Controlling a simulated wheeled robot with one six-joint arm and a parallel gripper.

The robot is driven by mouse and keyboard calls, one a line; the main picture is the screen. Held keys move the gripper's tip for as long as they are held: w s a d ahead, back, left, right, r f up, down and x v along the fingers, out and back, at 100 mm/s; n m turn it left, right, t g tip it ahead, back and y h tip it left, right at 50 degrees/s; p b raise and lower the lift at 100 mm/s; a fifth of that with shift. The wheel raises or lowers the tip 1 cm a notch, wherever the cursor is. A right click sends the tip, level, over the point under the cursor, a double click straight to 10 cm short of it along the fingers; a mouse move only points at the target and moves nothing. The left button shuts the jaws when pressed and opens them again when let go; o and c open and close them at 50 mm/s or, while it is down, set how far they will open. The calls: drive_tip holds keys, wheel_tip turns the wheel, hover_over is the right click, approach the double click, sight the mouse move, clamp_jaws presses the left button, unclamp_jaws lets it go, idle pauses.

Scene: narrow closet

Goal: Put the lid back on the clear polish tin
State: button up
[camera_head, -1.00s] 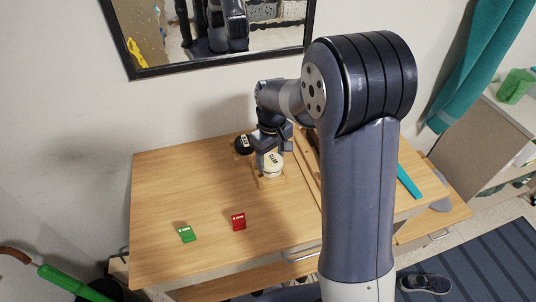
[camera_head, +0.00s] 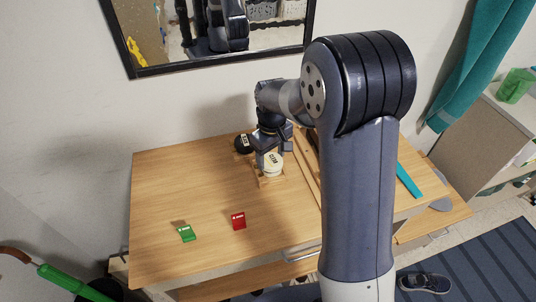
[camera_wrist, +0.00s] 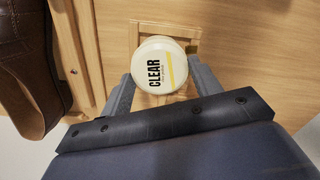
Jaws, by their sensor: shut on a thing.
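The cream lid marked CLEAR (camera_wrist: 160,68) is between the two fingers of my gripper (camera_wrist: 160,92) in the wrist view, label facing the camera. My gripper is shut on it. In the head view the same cream round top (camera_head: 273,164) shows at my gripper (camera_head: 265,160), over a small wooden holder (camera_head: 270,181) on the table. The holder (camera_wrist: 190,33) also shows behind the lid in the wrist view. The tin body is mostly hidden beneath the lid, and I cannot tell whether the two touch.
A black round tin (camera_head: 242,144) stands behind my gripper. Wooden rails (camera_head: 306,170) run to the right. A brown leather shoe (camera_wrist: 28,75) shows at left in the wrist view.

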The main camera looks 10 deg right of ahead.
drive_tip(key=o, duration=1.3)
drive_tip(key=shift+o, duration=0.2)
drive_tip(key=shift+r, duration=0.1)
drive_tip(key=shift+r+p, duration=2.65)
drive_tip(key=shift+r, duration=0.8)
drive_tip(key=shift+c, duration=0.6)
clamp_jaws()
